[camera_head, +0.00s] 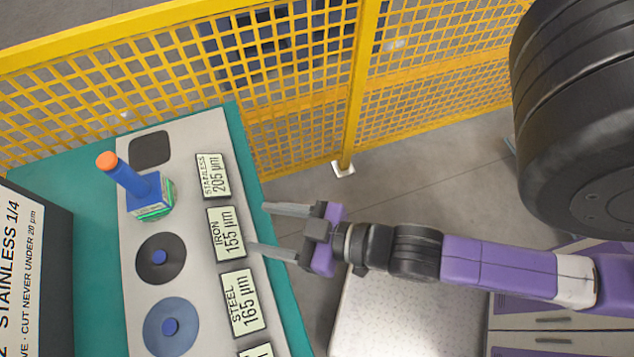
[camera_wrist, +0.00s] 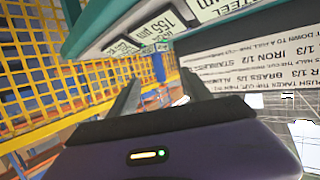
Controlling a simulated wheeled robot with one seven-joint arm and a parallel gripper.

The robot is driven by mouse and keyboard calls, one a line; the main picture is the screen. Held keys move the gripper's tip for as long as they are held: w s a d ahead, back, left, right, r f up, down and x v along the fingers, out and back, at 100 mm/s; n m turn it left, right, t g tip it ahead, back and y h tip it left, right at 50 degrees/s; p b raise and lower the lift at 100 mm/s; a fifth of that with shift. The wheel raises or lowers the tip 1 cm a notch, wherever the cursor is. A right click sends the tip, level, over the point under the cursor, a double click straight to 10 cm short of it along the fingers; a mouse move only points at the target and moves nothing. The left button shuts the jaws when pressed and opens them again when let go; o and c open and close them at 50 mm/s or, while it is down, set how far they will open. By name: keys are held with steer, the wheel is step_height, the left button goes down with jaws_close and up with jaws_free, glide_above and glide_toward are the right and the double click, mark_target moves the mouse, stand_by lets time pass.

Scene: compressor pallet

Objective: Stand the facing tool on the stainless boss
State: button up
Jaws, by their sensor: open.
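The facing tool (camera_head: 144,190) has a blue body, an orange-tipped handle and a green lower part. It stands on the pale panel (camera_head: 195,287) in line with the stainless label (camera_head: 212,175), reading 205 µm. Its base covers whatever is under it, so the stainless boss is hidden and I cannot tell how it is seated. My gripper (camera_head: 258,228) is open and empty, to the right of the tool and apart from it, near the iron label (camera_head: 225,233).
Below the tool are a dark disc (camera_head: 142,258) and a blue-grey disc (camera_head: 170,343), each with a blue centre. A dark square pad (camera_head: 150,148) lies above. Yellow mesh fencing (camera_head: 140,65) runs behind. A lettered sign (camera_head: 20,270) stands at left. A black cylinder (camera_head: 580,110) is at right.

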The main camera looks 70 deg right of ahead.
steer(key=d+r+v, duration=0.1)
steer(key=v, duration=0.9)
steer(key=shift+d+r, duration=0.3)
steer(key=shift+r, duration=0.15)
